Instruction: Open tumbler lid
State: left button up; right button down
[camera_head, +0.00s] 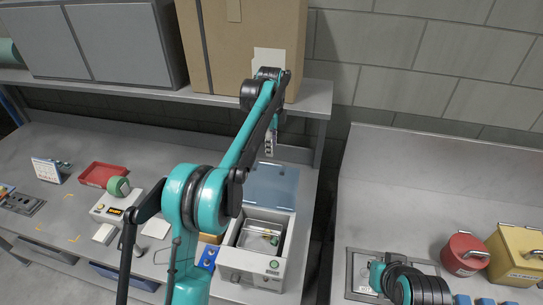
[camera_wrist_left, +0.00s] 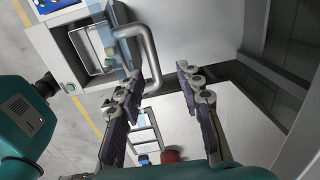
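The tumbler (camera_head: 254,264) is a white box on the bench, below the middle of the head view. Its blue see-through lid (camera_head: 272,186) stands raised at the back, and the metal-lined inside shows with small items in it. In the left wrist view the tumbler (camera_wrist_left: 62,62) is at the upper left, with a bent grey handle (camera_wrist_left: 152,58) beside the lid. My left gripper (camera_head: 269,140) is above and behind the raised lid. In the wrist view its fingers (camera_wrist_left: 157,78) are apart and empty, with the handle's lower bend near the left fingertip; contact cannot be told. My right gripper is not visible.
A shelf (camera_head: 318,98) with a cardboard box (camera_head: 225,50) is close behind my left arm. A red tray (camera_head: 102,174) and a white device with green tape (camera_head: 112,207) lie left. Red (camera_head: 463,255) and yellow containers (camera_head: 517,255) stand on the right bench.

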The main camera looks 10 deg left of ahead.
pick_arm(q)
notch_tip(320, 180, up, 4)
jog(key=shift+s+f, duration=0.1)
dwell(0.4)
jog(key=s+a+f+n+t+b, duration=0.1)
jog(key=s+f+n+t+b, duration=0.15)
jog(key=s+n+b, duration=0.45)
jog(key=s+a+f+n+t+b, duration=0.1)
jog(key=s+f+n+b, duration=0.15)
jog(key=s, duration=0.85)
jog(key=s+f+n+t+b, duration=0.1)
jog(key=s+f+n+b, duration=0.2)
jog(key=s+f, duration=0.3)
jog(key=s+a+f+n+t+b, duration=0.1)
jog(key=s+f+n+b, duration=0.1)
jog(key=s+f, duration=0.4)
jog(key=s+f+n+t+b, duration=0.1)
jog(key=s+f+n+b, duration=0.2)
jog(key=s+f, duration=0.3)
jog(key=shift+a+f+n+b, duration=0.25)
jog(key=shift+f+n+b, duration=0.15)
jog(key=shift+f, duration=0.5)
jog(key=shift+w, duration=0.1)
